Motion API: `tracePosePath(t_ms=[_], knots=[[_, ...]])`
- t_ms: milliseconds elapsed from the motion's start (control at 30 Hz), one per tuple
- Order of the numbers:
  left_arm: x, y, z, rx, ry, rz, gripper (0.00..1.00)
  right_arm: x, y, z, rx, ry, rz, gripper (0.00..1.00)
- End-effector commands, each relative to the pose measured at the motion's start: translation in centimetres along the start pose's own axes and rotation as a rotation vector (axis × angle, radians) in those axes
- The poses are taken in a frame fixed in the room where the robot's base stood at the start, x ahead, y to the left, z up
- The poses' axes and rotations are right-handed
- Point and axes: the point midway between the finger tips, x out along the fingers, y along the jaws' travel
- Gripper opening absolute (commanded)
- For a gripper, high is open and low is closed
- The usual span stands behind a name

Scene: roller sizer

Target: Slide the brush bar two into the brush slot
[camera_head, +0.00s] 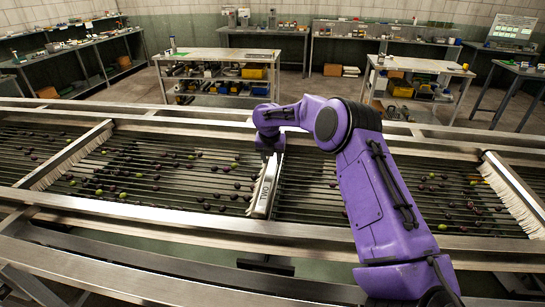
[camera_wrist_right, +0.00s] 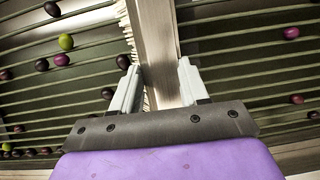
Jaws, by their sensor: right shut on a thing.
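My right gripper (camera_head: 270,150) is shut on the brush bar two (camera_head: 264,190), a metal bar with pale bristles along its left side. The bar is over the middle of the roller bed and runs from back to front across it. In the right wrist view the bar (camera_wrist_right: 155,45) passes between the two grey fingers (camera_wrist_right: 158,85), with bristles along its left edge. The brush slot cannot be made out, and whether the bar touches the frame cannot be told. My left gripper is not in view.
Other brush bars lie across the bed at left (camera_head: 68,153) and right (camera_head: 512,190). Dark and green olives (camera_head: 150,178) are scattered on the rollers. A metal front rail (camera_head: 180,222) edges the bed. Carts (camera_head: 215,53) and benches stand behind.

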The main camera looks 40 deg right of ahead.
Motion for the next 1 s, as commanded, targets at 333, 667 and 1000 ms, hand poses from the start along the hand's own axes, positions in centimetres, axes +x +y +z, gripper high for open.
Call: tracePosePath(t_ms=[333, 667, 1000], knots=[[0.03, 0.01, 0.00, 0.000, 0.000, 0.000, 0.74, -0.08, 0.01, 0.06, 0.000, -0.002, 0.001, 0.00], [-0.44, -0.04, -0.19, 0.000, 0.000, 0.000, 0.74, -0.25, -0.67, -0.11, 0.005, -0.005, 0.007, 0.00], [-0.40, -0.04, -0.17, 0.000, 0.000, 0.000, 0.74, -0.14, -0.72, -0.17, 0.005, -0.006, 0.007, 0.00]])
